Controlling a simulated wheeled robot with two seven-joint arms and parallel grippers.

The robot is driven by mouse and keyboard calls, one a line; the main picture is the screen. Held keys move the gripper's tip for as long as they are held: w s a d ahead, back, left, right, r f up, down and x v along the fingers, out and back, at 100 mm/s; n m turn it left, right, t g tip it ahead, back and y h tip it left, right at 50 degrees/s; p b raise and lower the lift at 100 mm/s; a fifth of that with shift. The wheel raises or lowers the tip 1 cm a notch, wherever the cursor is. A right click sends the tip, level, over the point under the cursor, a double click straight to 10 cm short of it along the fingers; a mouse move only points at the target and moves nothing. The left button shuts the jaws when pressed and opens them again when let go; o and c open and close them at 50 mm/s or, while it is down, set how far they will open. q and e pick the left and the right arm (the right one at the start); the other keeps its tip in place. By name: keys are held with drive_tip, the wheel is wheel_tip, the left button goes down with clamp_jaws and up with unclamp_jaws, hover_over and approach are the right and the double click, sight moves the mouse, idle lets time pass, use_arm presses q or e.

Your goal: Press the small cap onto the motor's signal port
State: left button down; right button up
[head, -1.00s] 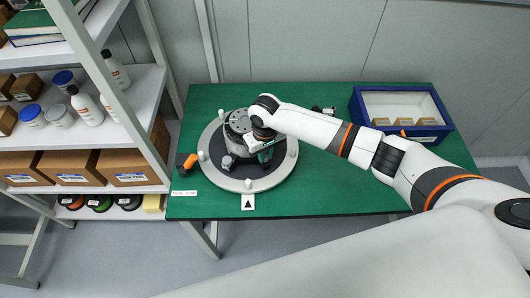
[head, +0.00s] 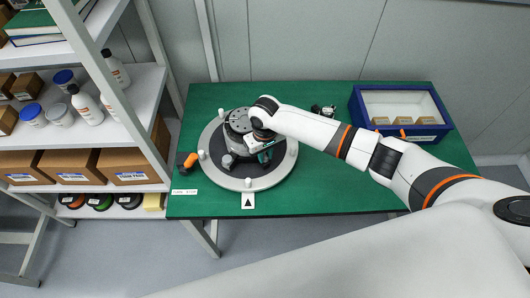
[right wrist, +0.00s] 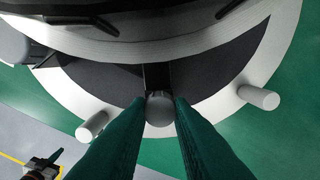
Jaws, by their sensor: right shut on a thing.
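The motor (head: 238,121), a grey round housing, stands on a round turntable with a pale rim (head: 240,184) and dark centre. My right gripper (head: 265,156) is at the motor's front right side, low over the turntable. In the right wrist view its green fingers (right wrist: 158,112) are shut on a small dark grey round cap (right wrist: 160,108). A narrow dark block (right wrist: 156,76) on the motor's side lies straight behind the cap. I cannot tell whether the cap touches it, and the signal port is not clearly visible. My left gripper is not in view.
White pegs (right wrist: 258,97) stand up from the turntable rim. An orange and black object (head: 187,162) lies at the green table's left edge. A blue-rimmed box (head: 436,136) and small dark parts (head: 322,110) sit at the right and back. A shelf (head: 88,135) stands left.

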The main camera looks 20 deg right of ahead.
drive_tip(key=shift+f, duration=0.15)
drive_tip(key=o, duration=1)
drive_tip(key=shift+c, duration=0.2)
